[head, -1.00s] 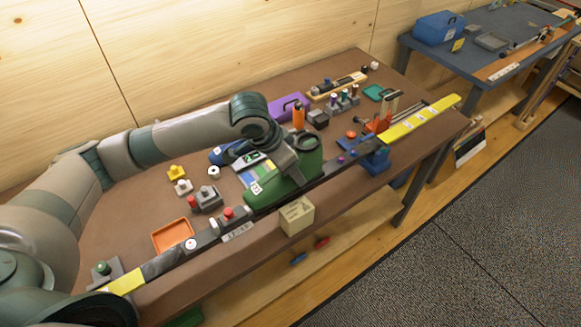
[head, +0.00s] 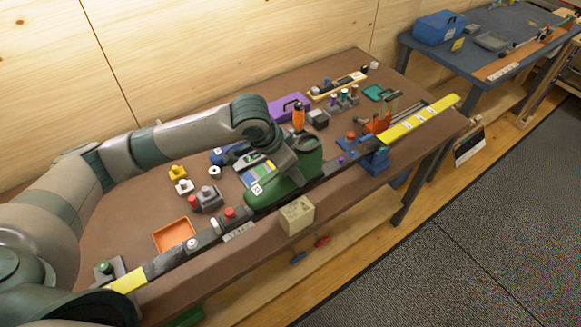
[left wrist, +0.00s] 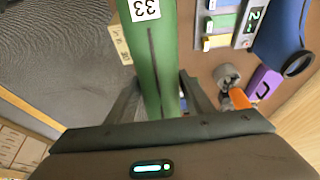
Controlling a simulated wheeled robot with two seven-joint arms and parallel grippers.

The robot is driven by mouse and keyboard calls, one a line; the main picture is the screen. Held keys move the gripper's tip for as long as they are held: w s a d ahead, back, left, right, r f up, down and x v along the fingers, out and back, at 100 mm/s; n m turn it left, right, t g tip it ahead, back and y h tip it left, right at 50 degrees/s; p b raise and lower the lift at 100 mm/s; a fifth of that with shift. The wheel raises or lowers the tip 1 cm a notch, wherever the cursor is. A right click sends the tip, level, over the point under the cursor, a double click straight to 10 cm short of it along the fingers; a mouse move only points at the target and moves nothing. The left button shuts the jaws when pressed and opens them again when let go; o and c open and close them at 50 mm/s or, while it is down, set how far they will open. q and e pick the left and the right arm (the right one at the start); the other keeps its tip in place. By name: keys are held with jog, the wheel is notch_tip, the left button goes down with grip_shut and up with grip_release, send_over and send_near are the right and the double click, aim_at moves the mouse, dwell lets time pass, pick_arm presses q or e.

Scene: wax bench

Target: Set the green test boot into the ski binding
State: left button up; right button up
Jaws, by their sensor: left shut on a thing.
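The green test boot (head: 266,193) is over the middle of the long ski, its toe toward the lower left. My left gripper (head: 291,170) is shut on the boot's upper part from above. In the left wrist view the green boot (left wrist: 152,60), with a white "33" label, runs between the fingers of the left gripper (left wrist: 162,95). The ski (head: 128,281) lies along the bench's front edge, with yellow ends and a dark middle. A binding part with a red top (head: 230,214) sits on the ski ahead of the toe. Whether the sole touches the ski is unclear. My right gripper is out of view.
A blue vise (head: 376,158) holds the ski to the right. An orange tray (head: 174,236) and several small tools lie behind the ski. The brown bench has free room at left.

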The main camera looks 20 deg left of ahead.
aim_at(270, 179)
pick_arm(q)
jog(key=shift+f+b, duration=0.35)
jog(key=shift+f, duration=0.9)
dwell(0.4)
jog(key=o, duration=1.3)
jog(key=shift+r, duration=0.15)
jog(key=shift+s+a+r+b, duration=0.2)
jog(key=shift+r+b, duration=0.1)
jog(key=shift+r, duration=0.2)
jog(key=b+v, duration=0.4)
jog(key=v, duration=1.2)
jog(key=shift+s, duration=0.15)
